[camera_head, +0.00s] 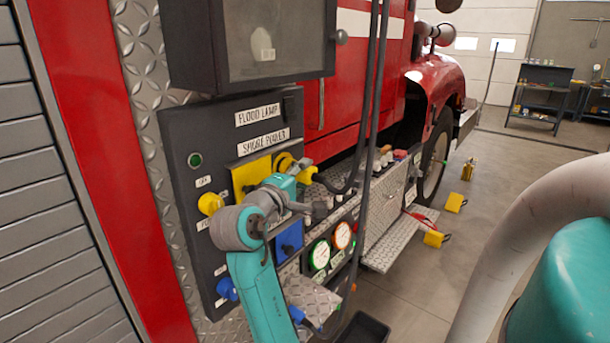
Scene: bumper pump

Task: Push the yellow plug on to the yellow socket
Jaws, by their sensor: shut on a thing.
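The yellow socket's square yellow plate (249,174) is on the dark panel, under the "SHORE POWER" label. A yellow round part (284,159) shows at its right edge; I cannot tell if it belongs to socket or plug. My gripper (303,171) is shut on the yellow plug (310,175), just right of the plate. A black cable runs from the plug to the right. My wrist and fingers hide part of the plug and the lower plate. I cannot tell if the plug touches the socket.
A yellow knob (209,204) is left of my wrist; a blue socket (289,241) and blue knob (227,288) are below. Black hoses (374,90) hang to the right. Gauges (320,255) are lower right.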

